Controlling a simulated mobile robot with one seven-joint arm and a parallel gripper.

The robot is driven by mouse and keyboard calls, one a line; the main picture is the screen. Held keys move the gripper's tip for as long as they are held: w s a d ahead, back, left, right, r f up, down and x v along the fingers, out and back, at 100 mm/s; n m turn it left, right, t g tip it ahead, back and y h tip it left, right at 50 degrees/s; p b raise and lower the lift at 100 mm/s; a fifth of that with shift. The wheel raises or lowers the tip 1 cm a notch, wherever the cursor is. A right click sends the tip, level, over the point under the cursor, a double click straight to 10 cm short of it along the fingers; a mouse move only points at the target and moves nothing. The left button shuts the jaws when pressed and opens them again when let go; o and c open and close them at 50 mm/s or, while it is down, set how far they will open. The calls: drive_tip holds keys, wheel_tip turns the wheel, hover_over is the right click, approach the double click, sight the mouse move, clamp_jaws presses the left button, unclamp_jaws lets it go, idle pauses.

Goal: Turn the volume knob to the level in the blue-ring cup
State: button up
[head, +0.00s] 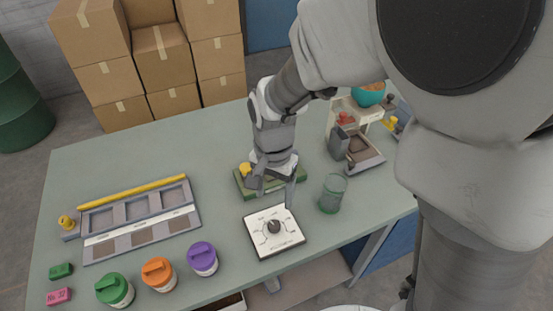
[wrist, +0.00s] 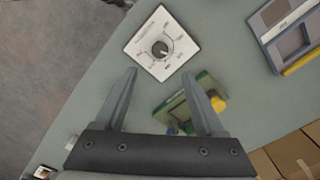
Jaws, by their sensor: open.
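The volume knob (head: 274,227) is a dark round dial in the middle of a white square plate (head: 258,242) with printed marks around it, near the table's front edge. In the wrist view the knob (wrist: 160,48) lies just beyond my fingertips, roughly centred between them. My gripper (head: 277,189) points down, open and empty, behind the plate and apart from the knob. A greenish see-through cup (head: 333,194) stands upright right of the plate; no blue ring or level can be made out on it. The knob's exact pointer setting is too small to read.
A green block (head: 243,187) with a yellow part sits beneath my gripper. Green, orange (head: 159,274) and purple lidded tubs stand at front left. A grey compartment tray (head: 140,219) lies left. A dispenser with a teal bowl (head: 368,94) stands at back right. Table between tray and plate is clear.

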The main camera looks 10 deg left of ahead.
drive_tip(key=shift+r, duration=2.75)
drive_tip(key=s+d+r+n+t, duration=0.1)
drive_tip(key=s+d+r+t, duration=0.1)
drive_tip(key=d, duration=0.4)
drive_tip(key=s+d+r+n+t, duration=0.1)
drive_tip(key=s+d+r, duration=0.2)
drive_tip(key=d+r, duration=0.3)
drive_tip(key=s+d+r+n+t, duration=0.1)
drive_tip(key=s+d+r+t, duration=0.1)
drive_tip(key=d, duration=0.6)
drive_tip(key=shift+s+d+r+n+t, duration=0.15)
drive_tip(key=shift+s+r+n+t, duration=0.2)
drive_tip(key=shift+s+r, duration=0.65)
drive_tip(key=shift+w+r, duration=0.15)
drive_tip(key=shift+r, duration=0.05)
